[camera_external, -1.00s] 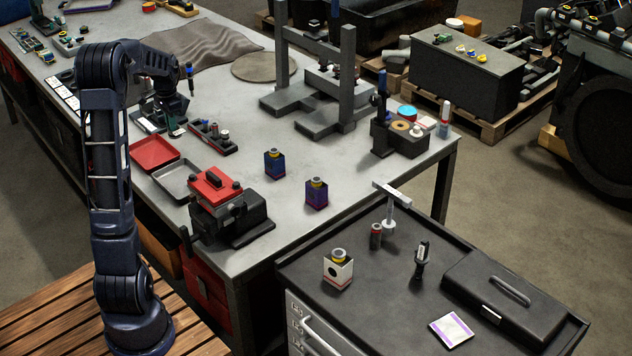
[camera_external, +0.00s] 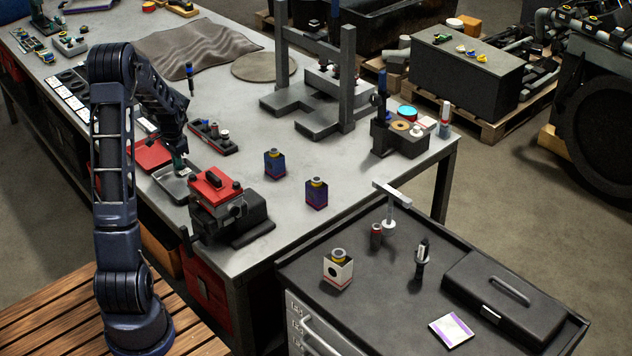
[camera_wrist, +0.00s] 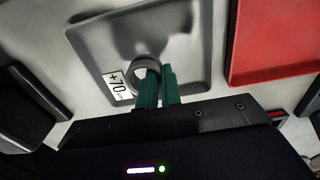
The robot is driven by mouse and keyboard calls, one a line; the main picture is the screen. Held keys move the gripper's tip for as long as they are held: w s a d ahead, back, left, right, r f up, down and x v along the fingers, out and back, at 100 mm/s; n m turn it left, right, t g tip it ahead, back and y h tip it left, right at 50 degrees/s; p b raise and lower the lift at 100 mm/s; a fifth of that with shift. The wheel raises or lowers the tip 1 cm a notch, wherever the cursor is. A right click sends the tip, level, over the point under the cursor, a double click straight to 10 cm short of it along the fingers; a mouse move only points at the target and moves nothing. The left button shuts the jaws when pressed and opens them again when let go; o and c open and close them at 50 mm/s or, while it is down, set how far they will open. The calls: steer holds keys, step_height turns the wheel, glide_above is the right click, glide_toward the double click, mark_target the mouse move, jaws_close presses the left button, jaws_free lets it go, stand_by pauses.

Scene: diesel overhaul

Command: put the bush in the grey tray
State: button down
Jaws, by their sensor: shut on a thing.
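The bush, a short grey metal ring (camera_wrist: 143,64), shows in the wrist view at the tips of my green fingers. My gripper (camera_wrist: 160,78) is shut on it, and the fingers hide part of its near side. The grey tray (camera_wrist: 195,50) lies behind and around the bush in this view; I cannot tell whether the bush touches its floor. In the external view my gripper (camera_external: 181,164) is low over the grey tray (camera_external: 178,195), near its back edge. The bush is too small to make out there.
The red tray (camera_external: 150,155) lies just behind the grey one. A red-topped black fixture (camera_external: 232,208) stands close in front and right. A black holder with small parts (camera_external: 213,138) is to the right. A white label marked "+70" (camera_wrist: 117,86) shows beside the bush.

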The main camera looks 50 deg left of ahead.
mark_target(179, 172)
steer(key=shift+f, duration=1.85)
steer(key=shift+f, duration=0.15)
steer(key=c, duration=1.6)
jaws_free()
